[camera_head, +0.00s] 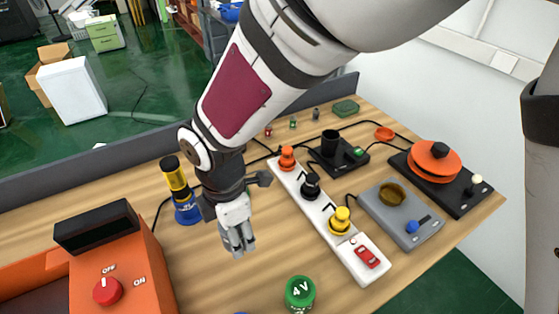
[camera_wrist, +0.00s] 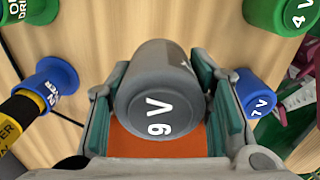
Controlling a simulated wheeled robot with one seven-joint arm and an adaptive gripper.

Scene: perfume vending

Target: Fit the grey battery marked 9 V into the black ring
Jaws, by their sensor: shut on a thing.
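My gripper (camera_head: 238,242) points down above the front middle of the table in the head view. In the wrist view, its green-padded fingers (camera_wrist: 163,108) are shut on the sides of the grey battery (camera_wrist: 165,90), whose end marked 9 V faces the camera. I cannot clearly make out the battery in the head view. The likely black ring is a black, upright, cup-like holder (camera_head: 330,143) on a black base at the back, right of my gripper and apart from it. Its opening is hard to see.
A white power strip (camera_head: 350,262) with several plugs lies between my gripper and a grey device (camera_head: 405,225). A green 4 V battery (camera_head: 300,292) stands in front. An orange box (camera_head: 125,270) and a blue-based yellow-and-black tool (camera_head: 178,185) are left. A blue 7 V battery (camera_wrist: 257,92) is near.

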